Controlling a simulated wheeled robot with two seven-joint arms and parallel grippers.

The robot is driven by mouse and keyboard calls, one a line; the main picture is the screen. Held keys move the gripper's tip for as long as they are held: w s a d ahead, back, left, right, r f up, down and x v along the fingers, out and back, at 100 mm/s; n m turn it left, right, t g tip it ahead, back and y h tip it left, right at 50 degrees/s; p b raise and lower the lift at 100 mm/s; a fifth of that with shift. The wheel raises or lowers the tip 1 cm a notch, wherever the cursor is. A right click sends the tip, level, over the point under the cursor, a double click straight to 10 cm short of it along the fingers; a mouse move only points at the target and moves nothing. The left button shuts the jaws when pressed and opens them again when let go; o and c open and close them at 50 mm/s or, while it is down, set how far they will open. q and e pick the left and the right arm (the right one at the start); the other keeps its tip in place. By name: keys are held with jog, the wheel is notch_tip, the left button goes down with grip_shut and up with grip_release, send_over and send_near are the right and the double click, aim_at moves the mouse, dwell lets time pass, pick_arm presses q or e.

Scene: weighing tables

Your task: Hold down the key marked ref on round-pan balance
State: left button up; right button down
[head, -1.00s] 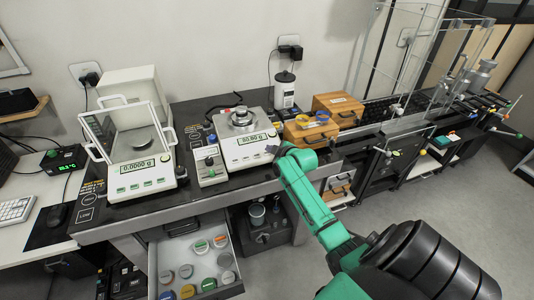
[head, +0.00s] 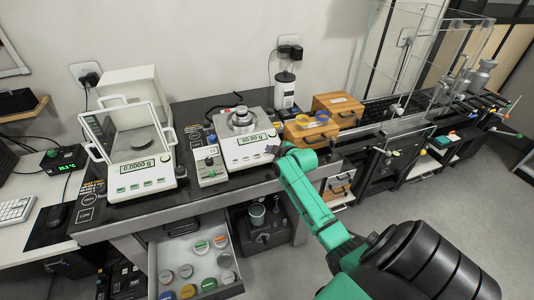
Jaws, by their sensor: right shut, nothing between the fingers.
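The middle balance (head: 236,161) is white, with a steel top and a round pan (head: 241,119) bearing a metal piece. Its display reads about 50.00 g and small keys run along its front. My right gripper (head: 273,150) is shut and empty, its tips at the right front of this balance. I cannot tell whether they touch a key, and the key markings are too small to read. The left balance (head: 146,188) has a glass shield, a round pan (head: 143,143) inside and a display of 0.0000 g. My left gripper is not in view.
A small grey device with a knob (head: 209,163) stands between the balances. Wooden boxes (head: 338,107) stand to the right, one with coloured lids on top. An open drawer (head: 233,288) below holds several round containers. Glass panels stand at the back right.

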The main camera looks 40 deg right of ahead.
jog(key=shift+f, duration=0.1)
jog(key=shift+w+f+b, duration=0.1)
jog(key=shift+f+b, duration=0.2)
jog(key=shift+f+b, duration=0.3)
jog(key=shift+f, duration=0.1)
dwell(1.5)
jog(key=shift+r, duration=0.1)
dwell(1.6)
jog(key=shift+r+p, duration=0.7)
jog(key=shift+p, duration=0.3)
jog(key=r+p, duration=0.1)
jog(key=p, duration=0.1)
jog(key=s+r+p, duration=0.1)
jog(key=r+p, duration=0.3)
jog(key=shift+s+a, duration=0.25)
jog(key=shift+s, duration=0.05)
jog(key=shift+f, duration=0.15)
